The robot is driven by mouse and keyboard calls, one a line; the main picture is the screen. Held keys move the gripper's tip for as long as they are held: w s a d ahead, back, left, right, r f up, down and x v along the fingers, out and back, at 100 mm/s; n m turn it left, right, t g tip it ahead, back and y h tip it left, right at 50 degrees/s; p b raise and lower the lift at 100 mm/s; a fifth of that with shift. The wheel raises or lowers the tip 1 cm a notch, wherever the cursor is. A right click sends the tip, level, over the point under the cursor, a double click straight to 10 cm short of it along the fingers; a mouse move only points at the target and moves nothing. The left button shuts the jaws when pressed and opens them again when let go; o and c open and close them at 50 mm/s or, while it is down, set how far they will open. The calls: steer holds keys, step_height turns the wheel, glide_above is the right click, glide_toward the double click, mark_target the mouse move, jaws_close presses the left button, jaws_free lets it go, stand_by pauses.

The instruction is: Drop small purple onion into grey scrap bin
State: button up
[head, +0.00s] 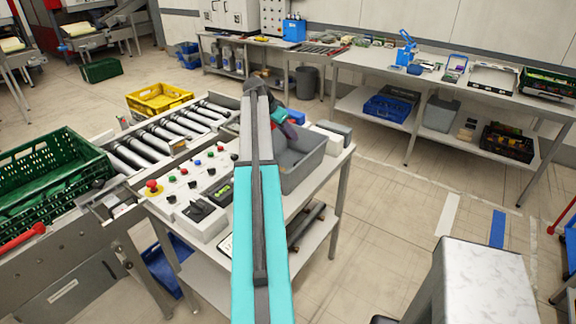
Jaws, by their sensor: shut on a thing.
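The grey scrap bin (304,169) stands on the small table, just right of my arm, which covers its left part. My gripper (283,121) is over the back part of the bin, partly hidden by my own arm. It is shut on the small purple onion (291,131), which shows as a small dark purple-red patch under the teal part of the gripper. The onion looks to be above the bin floor, but the exact height cannot be told.
A control panel with buttons (190,180) lies left of my arm. Behind it run the conveyor rollers (165,130), with a yellow crate (160,98) beyond and a green crate (55,185) at the left.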

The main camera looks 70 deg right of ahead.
steer(key=shift+f+b, duration=0.6)
steer(key=shift+f, duration=1.3)
steer(key=o, duration=1.2)
steer(key=shift+c, duration=0.2)
steer(key=shift+w+a+r, duration=0.1)
steer(key=shift+r, duration=0.05)
steer(key=b+v, duration=0.4)
steer(key=v, duration=0.9)
steer(key=shift+r, duration=0.25)
steer(key=shift+a, duration=0.1)
